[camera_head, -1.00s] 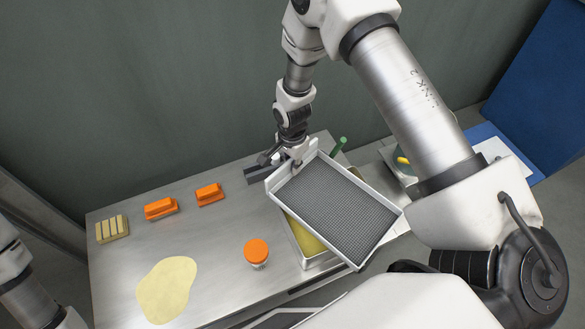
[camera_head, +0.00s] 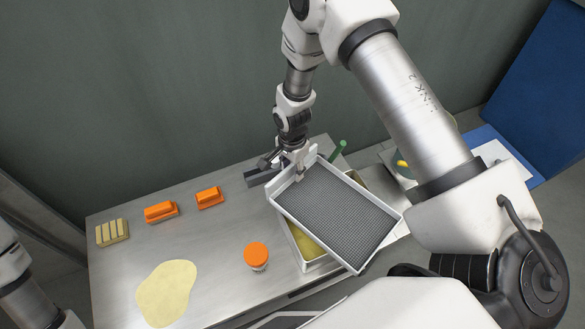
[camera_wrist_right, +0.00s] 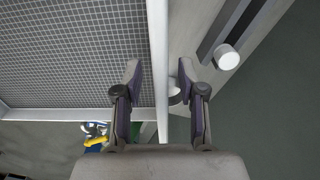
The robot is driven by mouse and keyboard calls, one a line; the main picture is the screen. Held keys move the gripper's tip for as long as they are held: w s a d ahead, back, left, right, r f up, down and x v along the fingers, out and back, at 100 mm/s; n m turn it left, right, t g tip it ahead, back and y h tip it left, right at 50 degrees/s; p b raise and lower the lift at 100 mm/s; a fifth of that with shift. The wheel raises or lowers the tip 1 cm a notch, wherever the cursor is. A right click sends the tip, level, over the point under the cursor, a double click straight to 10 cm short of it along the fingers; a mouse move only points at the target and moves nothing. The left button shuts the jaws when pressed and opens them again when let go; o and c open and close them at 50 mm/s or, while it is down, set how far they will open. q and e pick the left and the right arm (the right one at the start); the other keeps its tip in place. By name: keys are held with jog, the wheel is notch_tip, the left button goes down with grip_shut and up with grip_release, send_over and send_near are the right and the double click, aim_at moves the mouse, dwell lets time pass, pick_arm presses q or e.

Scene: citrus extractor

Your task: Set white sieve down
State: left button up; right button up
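The white sieve (camera_head: 335,213), a rectangular frame with grey mesh, lies askew over a pale tray (camera_head: 306,264) with yellow contents. It covers most of the tray; whether it rests fully on it is hard to tell. My right gripper (camera_head: 299,172) is at the sieve's upper-left end wall. In the right wrist view, the fingers of my right gripper (camera_wrist_right: 160,78) stand apart on either side of the sieve's white wall (camera_wrist_right: 157,45), with gaps showing on both sides. The left arm shows at the left edge, but its gripper is out of view.
An orange-lidded jar (camera_head: 256,255) stands left of the tray. Two orange blocks (camera_head: 160,211) (camera_head: 209,197), a slotted yellowish block (camera_head: 112,232) and a flat yellow patch (camera_head: 167,292) are on the steel table (camera_head: 215,255). A green rod (camera_head: 338,150) stands behind the sieve.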

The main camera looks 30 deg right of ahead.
notch_tip(320, 180, up, 13)
jog(key=p, duration=0.1)
jog(key=shift+f, duration=0.2)
dwell(1.4)
